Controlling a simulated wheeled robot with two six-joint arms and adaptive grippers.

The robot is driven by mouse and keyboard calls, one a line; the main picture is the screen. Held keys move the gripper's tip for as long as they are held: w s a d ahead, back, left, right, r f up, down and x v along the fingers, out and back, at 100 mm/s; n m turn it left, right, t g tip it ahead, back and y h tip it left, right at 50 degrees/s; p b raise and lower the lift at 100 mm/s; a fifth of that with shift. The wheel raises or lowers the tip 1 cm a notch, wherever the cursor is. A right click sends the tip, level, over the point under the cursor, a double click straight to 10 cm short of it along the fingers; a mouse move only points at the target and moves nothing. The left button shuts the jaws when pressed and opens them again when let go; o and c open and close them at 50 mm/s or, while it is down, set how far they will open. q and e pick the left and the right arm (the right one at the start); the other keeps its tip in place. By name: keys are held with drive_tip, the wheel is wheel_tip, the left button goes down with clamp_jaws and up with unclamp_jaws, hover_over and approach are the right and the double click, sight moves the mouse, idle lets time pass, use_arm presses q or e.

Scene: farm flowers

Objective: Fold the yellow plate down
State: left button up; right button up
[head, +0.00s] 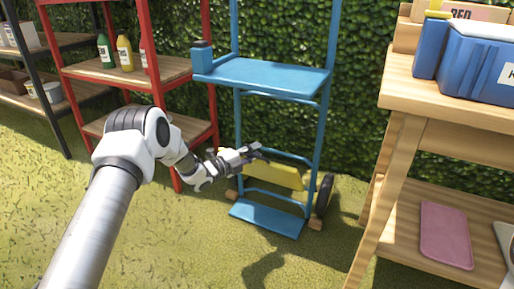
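The yellow plate (280,176) stands raised, low on the blue hand truck (277,77), behind a blue cross tube. Its left end is partly hidden by my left gripper. My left gripper (258,153) reaches in from the left at the plate's upper left edge. I cannot tell whether it touches the plate or whether its dark fingers are apart. A flat blue plate (268,218) lies near the ground at the front of the truck. My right gripper is not in view.
A red shelf rack (185,138) with bottles (125,53) stands at the left. A wooden table (440,93) with a blue container (478,62) stands at the right. A hedge (355,60) is behind. The grass (190,245) in front is clear.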

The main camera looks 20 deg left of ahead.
use_arm(q)
drive_tip(key=shift+w+r+g, duration=0.3)
drive_tip(key=shift+w+r, duration=0.15)
drive_tip(key=shift+w, duration=0.1)
drive_tip(key=shift+s, duration=0.1)
